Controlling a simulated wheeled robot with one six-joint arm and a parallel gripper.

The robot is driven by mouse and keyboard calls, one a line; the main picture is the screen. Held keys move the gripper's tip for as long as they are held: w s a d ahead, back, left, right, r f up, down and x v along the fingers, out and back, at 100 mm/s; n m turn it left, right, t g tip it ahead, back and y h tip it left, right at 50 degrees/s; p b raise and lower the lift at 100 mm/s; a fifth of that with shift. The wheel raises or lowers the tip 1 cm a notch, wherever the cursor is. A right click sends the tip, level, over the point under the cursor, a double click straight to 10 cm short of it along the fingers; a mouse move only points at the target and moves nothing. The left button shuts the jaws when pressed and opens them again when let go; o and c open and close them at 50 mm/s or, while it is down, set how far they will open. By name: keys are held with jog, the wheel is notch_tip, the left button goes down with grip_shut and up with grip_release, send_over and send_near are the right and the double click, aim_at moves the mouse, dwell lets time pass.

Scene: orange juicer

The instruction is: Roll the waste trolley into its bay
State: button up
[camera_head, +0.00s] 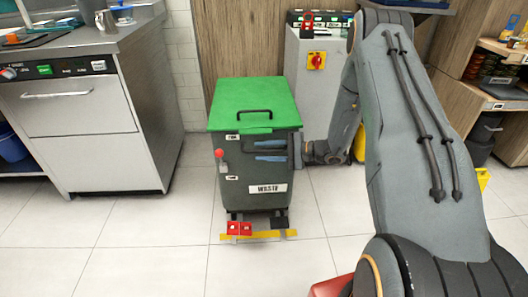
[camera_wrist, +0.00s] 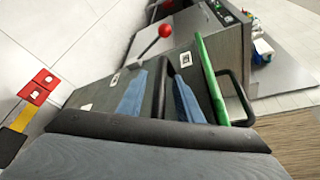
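The waste trolley (camera_head: 257,190) is a dark grey bin with a green lid (camera_head: 250,95), a black lid handle and a WASTE label. It stands upright on the floor. A red-knobbed lever (camera_head: 219,154) is on its left front, also in the wrist view (camera_wrist: 165,31). Two red pedals (camera_head: 240,228) are at its foot, beside a yellow strip (camera_head: 262,236). My gripper (camera_head: 269,151) is in front of the trolley's upper face, pointing left. Its two blue fingers (camera_wrist: 157,98) are apart in the wrist view. I cannot tell whether they touch the trolley. No bay is clearly identifiable.
A steel counter with an appliance (camera_head: 85,107) stands at left. A grey cabinet (camera_head: 310,75) with a red switch is behind the trolley on the right. Wooden shelves (camera_head: 500,95) are at far right. Tiled floor (camera_head: 150,240) in front is clear.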

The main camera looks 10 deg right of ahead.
grip_shut()
jog(key=shift+w, duration=0.1)
